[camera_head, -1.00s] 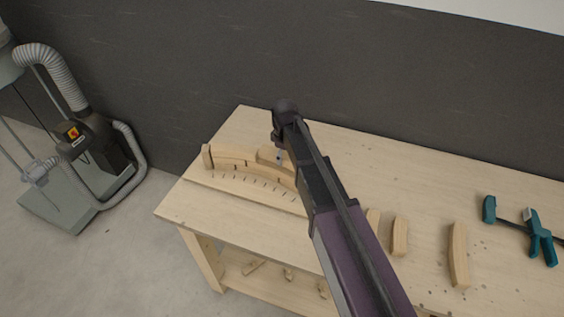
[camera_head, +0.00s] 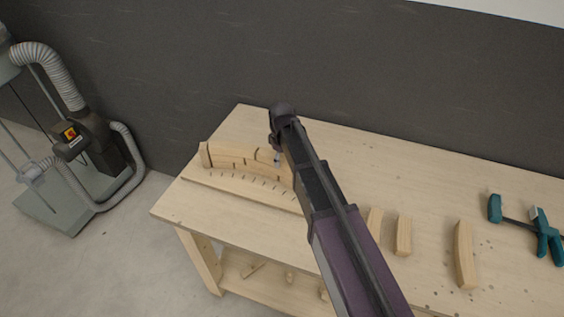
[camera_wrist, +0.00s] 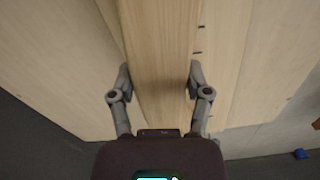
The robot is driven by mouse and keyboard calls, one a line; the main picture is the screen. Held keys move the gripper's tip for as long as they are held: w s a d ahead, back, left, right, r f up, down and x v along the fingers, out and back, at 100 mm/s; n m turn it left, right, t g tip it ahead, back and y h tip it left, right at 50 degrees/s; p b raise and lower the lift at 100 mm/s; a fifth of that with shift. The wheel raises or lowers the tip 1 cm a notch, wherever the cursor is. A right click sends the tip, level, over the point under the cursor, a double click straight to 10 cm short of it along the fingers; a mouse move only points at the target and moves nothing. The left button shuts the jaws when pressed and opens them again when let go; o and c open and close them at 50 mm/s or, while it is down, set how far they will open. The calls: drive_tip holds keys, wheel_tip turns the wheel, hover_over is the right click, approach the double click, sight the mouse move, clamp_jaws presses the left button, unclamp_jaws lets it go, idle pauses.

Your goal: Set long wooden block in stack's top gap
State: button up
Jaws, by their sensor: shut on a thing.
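My gripper (camera_head: 277,158) is at the stack's right end, mostly hidden behind my arm. In the wrist view, my gripper (camera_wrist: 160,78) is shut on the long wooden block (camera_wrist: 160,45), with one finger on each side. In the head view, the block's left end (camera_head: 264,155) shows at about the level of the stack's top course. My arm hides its right part, and I cannot tell whether it touches the stack.
A marked board edge (camera_head: 240,186) runs in front of the stack. Loose wooden blocks (camera_head: 403,236) and (camera_head: 465,255) lie to the right on the workbench (camera_head: 350,150). A teal clamp (camera_head: 541,238) lies at far right. A dust extractor (camera_head: 90,150) stands on the floor at left.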

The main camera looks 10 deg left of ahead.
sight(282, 157)
drive_tip(key=shift+f, duration=0.2)
drive_tip(key=o, duration=1.3)
drive_tip(key=shift+r, duration=0.1)
drive_tip(key=shift+r, duration=0.15)
wheel_tip(282, 157, up, 12)
drive_tip(key=p, duration=1.2)
idle(0.4)
drive_tip(key=s+d+m, duration=0.4)
drive_tip(key=s+d, duration=0.1)
drive_tip(key=d, duration=0.6)
drive_tip(key=s+d+m, duration=0.4)
drive_tip(key=d+m, duration=0.1)
drive_tip(key=d, duration=0.6)
drive_tip(key=s+d+m, duration=0.5)
drive_tip(key=d, duration=0.6)
drive_tip(key=shift+s+d, duration=0.15)
drive_tip(key=shift+s, duration=0.15)
